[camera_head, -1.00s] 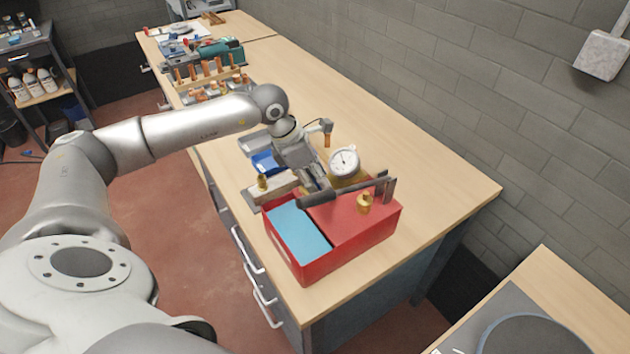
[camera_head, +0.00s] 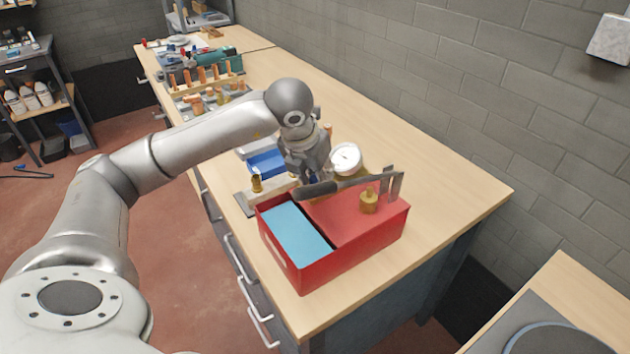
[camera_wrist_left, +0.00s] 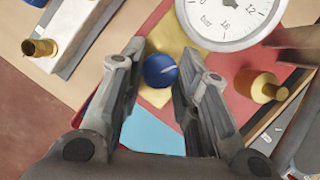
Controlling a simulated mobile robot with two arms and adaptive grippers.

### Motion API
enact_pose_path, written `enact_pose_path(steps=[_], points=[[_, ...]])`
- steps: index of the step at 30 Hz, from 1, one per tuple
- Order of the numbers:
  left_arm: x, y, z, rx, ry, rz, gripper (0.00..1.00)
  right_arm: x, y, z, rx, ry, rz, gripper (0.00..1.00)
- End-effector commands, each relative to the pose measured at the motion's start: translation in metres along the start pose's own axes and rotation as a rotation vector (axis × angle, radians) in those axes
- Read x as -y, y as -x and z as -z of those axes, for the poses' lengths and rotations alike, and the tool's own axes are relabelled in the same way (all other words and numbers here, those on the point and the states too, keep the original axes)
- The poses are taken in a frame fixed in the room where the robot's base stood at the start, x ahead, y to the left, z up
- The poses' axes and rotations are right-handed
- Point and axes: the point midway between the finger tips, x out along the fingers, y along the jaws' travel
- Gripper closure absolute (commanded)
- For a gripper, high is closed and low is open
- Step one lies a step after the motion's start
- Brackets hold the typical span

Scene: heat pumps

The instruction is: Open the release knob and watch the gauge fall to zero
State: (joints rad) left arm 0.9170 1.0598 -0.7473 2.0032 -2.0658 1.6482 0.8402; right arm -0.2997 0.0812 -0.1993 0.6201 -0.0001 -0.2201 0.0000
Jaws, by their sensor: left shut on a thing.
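The test pump is a red tank (camera_head: 360,240) with light blue liquid (camera_head: 297,232) in its open part. A white round gauge (camera_head: 346,158) stands at its back; its dial is cut off in the left wrist view (camera_wrist_left: 228,18), where 0, 12, 16 and "bar" show but no needle can be read. The release knob (camera_wrist_left: 160,70) is small, round and blue with a white mark. My left gripper (camera_wrist_left: 163,68) is shut on it, one finger on each side. In the head view my left gripper (camera_head: 312,175) hides most of the knob. My right gripper is out of view.
A dark pump lever (camera_head: 340,186) crosses over the tank close to my gripper. A brass fitting (camera_head: 369,201) stands on the tank top. A blue tray (camera_head: 267,162) and a block with a brass fitting (camera_head: 257,184) lie left. The bench (camera_head: 430,165) is clear to the right.

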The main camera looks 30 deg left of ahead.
Motion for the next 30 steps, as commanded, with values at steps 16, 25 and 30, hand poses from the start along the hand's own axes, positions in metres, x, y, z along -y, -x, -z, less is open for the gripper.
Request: enact_pose_path(steps=[16,25,30], points=[[0.0002,0.0019,-0.0023,0.006,0.119,-0.048,0.94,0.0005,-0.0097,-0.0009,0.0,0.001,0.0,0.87],[0.0001,0.002,-0.0025,0.006,0.119,-0.048,0.69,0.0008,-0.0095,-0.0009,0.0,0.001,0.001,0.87],[0.0004,0.0014,-0.0018,0.004,0.118,-0.048,0.61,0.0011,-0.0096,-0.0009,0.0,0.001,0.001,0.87]])
